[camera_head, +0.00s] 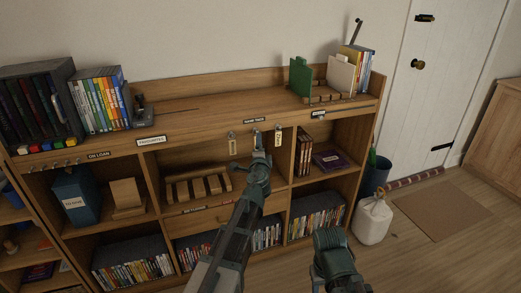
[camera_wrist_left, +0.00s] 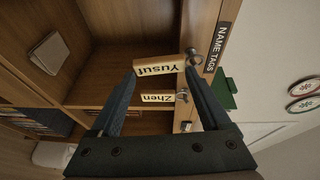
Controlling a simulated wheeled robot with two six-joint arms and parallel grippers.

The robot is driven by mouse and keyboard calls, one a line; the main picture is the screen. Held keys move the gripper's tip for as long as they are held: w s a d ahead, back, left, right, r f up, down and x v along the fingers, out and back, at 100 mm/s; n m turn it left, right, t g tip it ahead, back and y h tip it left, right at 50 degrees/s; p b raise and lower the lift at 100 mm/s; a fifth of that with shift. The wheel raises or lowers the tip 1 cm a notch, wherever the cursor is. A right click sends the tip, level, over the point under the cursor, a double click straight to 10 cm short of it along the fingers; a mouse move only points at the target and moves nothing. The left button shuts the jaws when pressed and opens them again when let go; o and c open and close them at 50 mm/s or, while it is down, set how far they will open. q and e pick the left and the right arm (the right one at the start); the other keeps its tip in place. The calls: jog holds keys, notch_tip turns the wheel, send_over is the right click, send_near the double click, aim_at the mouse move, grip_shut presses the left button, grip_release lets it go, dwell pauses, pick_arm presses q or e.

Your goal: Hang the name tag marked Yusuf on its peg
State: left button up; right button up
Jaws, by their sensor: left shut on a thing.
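The Yusuf name tag (camera_wrist_left: 160,69) is a pale wooden tag with dark lettering. The Zhen tag (camera_wrist_left: 158,97) hangs at a neighbouring peg (camera_wrist_left: 183,95). In the head view my left gripper (camera_head: 258,152) is at the shelf front below the NAME TAGS label (camera_head: 254,121) and partly hides the middle tag. My right gripper (camera_head: 333,240) is low at the right, its fingers unclear.
Another tag (camera_head: 232,147) hangs left of my left gripper, and one hangs right of it (camera_head: 278,138). Shelf compartments with DVDs (camera_head: 316,222) lie below. A green holder (camera_head: 300,77) stands on the top right.

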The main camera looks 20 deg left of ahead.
pick_arm(q)
jog(key=shift+w+a, duration=0.55)
jog(key=shift+w, duration=0.25)
jog(key=shift+w+r, duration=0.1)
jog(key=shift+w, duration=0.05)
jog(key=shift+a, duration=0.1)
jog(key=shift+w, duration=0.1)
grip_shut()
jog(key=shift+w+a+f, duration=0.15)
jog(key=shift+w+f, duration=0.1)
jog(key=shift+c, duration=0.6)
grip_release()
jog(key=o, duration=0.3)
jog(key=shift+s, duration=0.2)
jog(key=shift+s+d+f, duration=0.1)
jog(key=shift+s+d, duration=0.05)
jog(key=shift+d, duration=0.05)
